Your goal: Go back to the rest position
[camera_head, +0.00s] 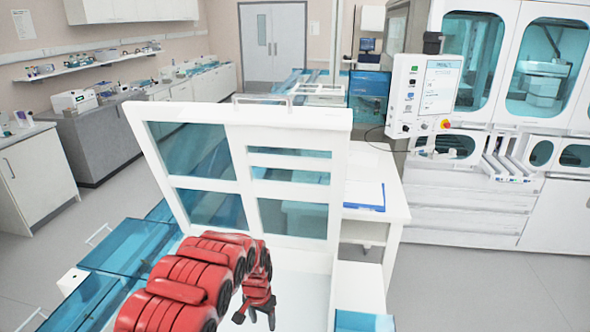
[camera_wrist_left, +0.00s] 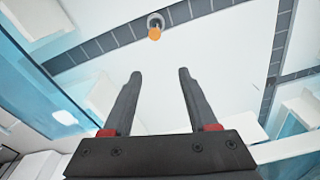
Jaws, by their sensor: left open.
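My left arm comes in from the bottom left in the head view. Its red-and-black gripper (camera_head: 256,316) is low in front of the raised white-framed window panel. In the left wrist view the two dark fingers of the left gripper (camera_wrist_left: 159,74) are spread apart with nothing between them. A tube with an orange cap (camera_wrist_left: 154,33) sits in a round grey holder on the dark segmented track (camera_wrist_left: 95,48), beyond the fingertips and apart from them. My right gripper is not in view.
The white-framed panel with blue panes (camera_head: 240,165) stands up close behind the left gripper. Blue clear covers (camera_head: 125,245) lie to the left. A white table with a blue-edged clipboard (camera_head: 365,195) is to the right. A large white machine (camera_head: 460,205) stands farther right, with open floor before it.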

